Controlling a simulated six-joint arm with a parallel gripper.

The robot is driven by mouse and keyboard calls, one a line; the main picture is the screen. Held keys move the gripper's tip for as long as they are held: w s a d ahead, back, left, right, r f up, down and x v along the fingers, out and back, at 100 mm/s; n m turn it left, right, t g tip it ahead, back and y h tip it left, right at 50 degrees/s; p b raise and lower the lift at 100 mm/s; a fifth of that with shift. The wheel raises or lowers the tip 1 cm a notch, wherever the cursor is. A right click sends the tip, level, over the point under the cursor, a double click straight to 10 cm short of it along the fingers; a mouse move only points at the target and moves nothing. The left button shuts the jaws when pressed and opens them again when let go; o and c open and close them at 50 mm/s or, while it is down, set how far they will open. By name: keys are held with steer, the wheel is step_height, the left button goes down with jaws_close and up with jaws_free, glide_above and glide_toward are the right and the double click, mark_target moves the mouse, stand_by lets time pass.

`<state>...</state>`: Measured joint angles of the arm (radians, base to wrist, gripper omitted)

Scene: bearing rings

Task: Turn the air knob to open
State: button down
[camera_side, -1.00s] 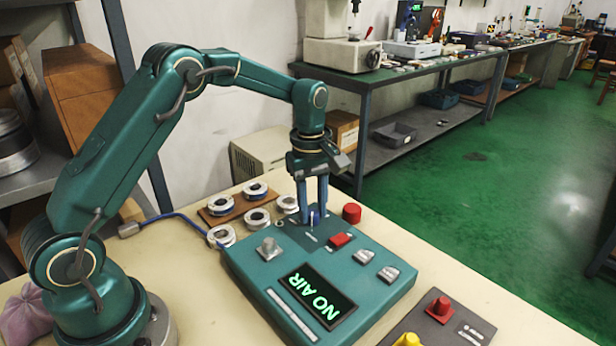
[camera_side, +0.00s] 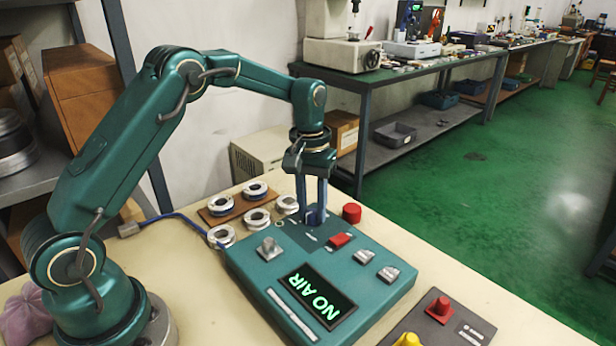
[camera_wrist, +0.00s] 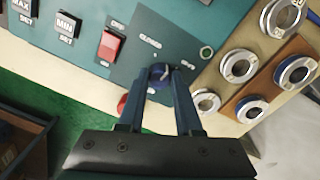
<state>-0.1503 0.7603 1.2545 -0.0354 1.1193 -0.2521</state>
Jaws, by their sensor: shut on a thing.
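The blue air knob (camera_wrist: 158,71) sits on the dark plate of the teal control box (camera_side: 245,268). In the wrist view it lies between the fingertips, and a "CLOSED" label is printed beside it. My gripper (camera_side: 313,217) points straight down over the box's back part, shut on the knob; it also shows in the wrist view (camera_wrist: 160,82). In the side view the fingers largely hide the knob. The display (camera_side: 316,297) on the box reads "NO AIR" in green.
Several bearing rings (camera_side: 255,190) lie left of the gripper. A dark box with red and yellow knobs (camera_side: 440,325) is at front right.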

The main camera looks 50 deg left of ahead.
mark_target(312, 211)
steer(key=m, duration=0.7)
steer(key=shift+w, duration=0.1)
stand_by(0.5)
steer(key=c, duration=0.6)
jaws_free()
steer(key=shift+a+r, duration=0.15)
steer(key=shift+r, duration=2.45)
